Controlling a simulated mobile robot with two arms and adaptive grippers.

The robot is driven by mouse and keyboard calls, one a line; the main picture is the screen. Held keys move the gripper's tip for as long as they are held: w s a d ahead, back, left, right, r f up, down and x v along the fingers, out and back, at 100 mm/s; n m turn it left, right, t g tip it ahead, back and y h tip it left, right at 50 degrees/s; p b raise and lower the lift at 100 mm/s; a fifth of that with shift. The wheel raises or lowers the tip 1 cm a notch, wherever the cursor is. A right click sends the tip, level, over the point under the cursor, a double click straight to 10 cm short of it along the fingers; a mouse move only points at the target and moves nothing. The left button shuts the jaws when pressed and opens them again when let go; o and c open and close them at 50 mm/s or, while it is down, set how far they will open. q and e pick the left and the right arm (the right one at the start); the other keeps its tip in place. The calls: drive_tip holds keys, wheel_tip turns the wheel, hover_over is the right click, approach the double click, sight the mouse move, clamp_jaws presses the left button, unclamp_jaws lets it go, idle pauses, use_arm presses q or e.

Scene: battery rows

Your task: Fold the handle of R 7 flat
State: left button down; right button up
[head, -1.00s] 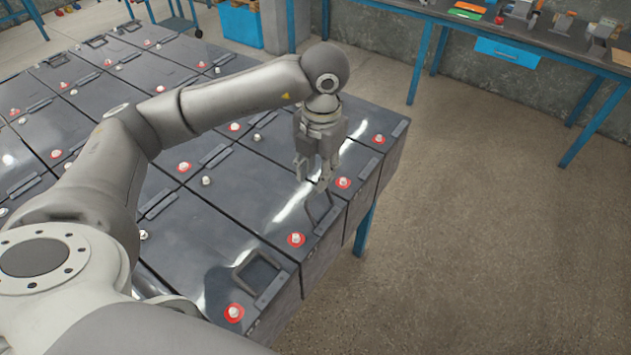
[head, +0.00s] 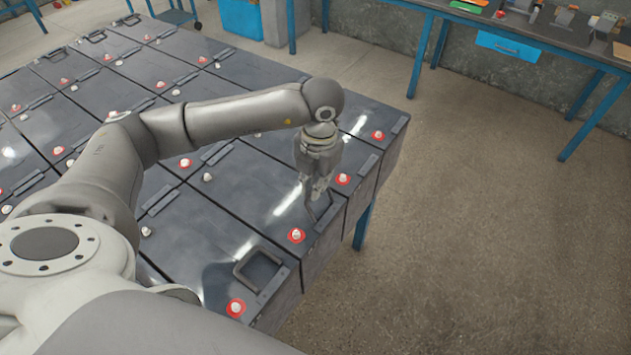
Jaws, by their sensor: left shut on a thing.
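A dark grey battery (head: 262,205) sits at the right edge of the block, with a red-ringed terminal near its handle end. Its thin dark handle (head: 313,212) stands up from the lid. My left gripper (head: 317,192) points down over that end and is shut on the handle, partly hiding it. I cannot read a label that marks this battery as R 7. My right gripper is not in view.
The nearer battery has a handle loop (head: 258,268) that also stands up from its lid. Other batteries (head: 112,90) fill the table in close rows. Bare floor (head: 480,240) lies to the right. A blue workbench (head: 510,48) stands at the back right.

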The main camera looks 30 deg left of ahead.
use_arm(q)
drive_tip(key=a+h+b, duration=0.1)
drive_tip(key=b, duration=0.2)
drive_tip(key=a+f+h+b, duration=0.1)
drive_tip(key=h+b, duration=0.1)
drive_tip(key=a+f+h+b, duration=0.1)
drive_tip(key=b, duration=0.2)
drive_tip(key=shift+w+a+f+h+b, duration=0.2)
drive_tip(key=shift+h+b, duration=0.1)
drive_tip(key=shift+h, duration=0.1)
drive_tip(key=shift+a+f+h+b, duration=0.2)
drive_tip(key=shift+a+h+b, duration=0.25)
drive_tip(key=shift+h+b, duration=0.7)
drive_tip(key=c, duration=1.5)
unclamp_jaws()
drive_tip(key=shift+c, duration=0.2)
drive_tip(key=shift+r, duration=0.1)
drive_tip(key=v, duration=1.2)
drive_tip(key=shift+w+g, duration=0.2)
drive_tip(key=shift+g, duration=0.1)
